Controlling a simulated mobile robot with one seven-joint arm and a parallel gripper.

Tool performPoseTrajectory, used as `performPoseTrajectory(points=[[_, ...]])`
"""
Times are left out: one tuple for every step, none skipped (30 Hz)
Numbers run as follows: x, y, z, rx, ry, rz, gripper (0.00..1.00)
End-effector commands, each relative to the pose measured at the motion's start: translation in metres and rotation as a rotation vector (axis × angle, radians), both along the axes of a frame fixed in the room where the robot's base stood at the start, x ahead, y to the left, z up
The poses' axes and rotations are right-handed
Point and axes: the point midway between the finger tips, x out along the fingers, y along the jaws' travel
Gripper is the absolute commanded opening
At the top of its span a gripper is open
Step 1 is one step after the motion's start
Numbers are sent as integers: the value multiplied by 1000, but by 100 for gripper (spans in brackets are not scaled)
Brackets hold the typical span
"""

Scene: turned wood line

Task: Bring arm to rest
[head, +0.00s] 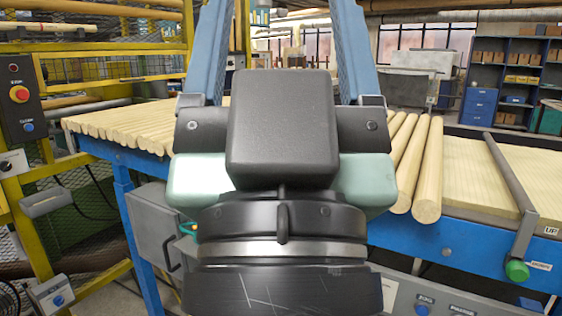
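My gripper (281,20) is seen from behind, large in the middle of the head view. Its dark grey body and pale green sides sit on a black wrist with a silver ring. Two blue fingers stand wide apart and run up out of the top of the picture. The tips are cut off. Nothing shows held between the visible parts of the fingers. The gripper hides the middle of the blue-framed table behind it; I cannot tell how far it is from that table.
Wooden rods (120,125) lie side by side on the table's left; several more (428,170) lie right of my gripper. Flat boards (475,175) and a grey bar (510,172) are further right. A yellow mesh guard (110,68) stands left. Blue shelves (510,80) stand at back right.

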Motion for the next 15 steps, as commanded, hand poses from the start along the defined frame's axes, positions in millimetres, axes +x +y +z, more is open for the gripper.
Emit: performPoseTrajectory(points=[[0, 0, 33, -1, 1, 1, 74], [0, 0, 42, -1, 2, 1, 74], [1, 0, 54, -1, 2, 1, 74], [1, 1, 63, -1, 2, 1, 74], [1, 1, 72, -1, 2, 1, 74], [1, 1, 85, 0, 2, 1, 74], [1, 1, 94, 0, 3, 1, 74], [1, 1, 103, 0, 3, 1, 74], [1, 1, 115, 0, 3, 1, 74], [1, 1, 124, 0, 3, 1, 74], [1, 1, 134, 0, 3, 1, 74], [1, 1, 146, 0, 3, 1, 74], [1, 1, 155, 0, 3, 1, 74], [1, 1, 164, -1, 3, 2, 74], [1, 1, 177, -1, 3, 2, 74]])
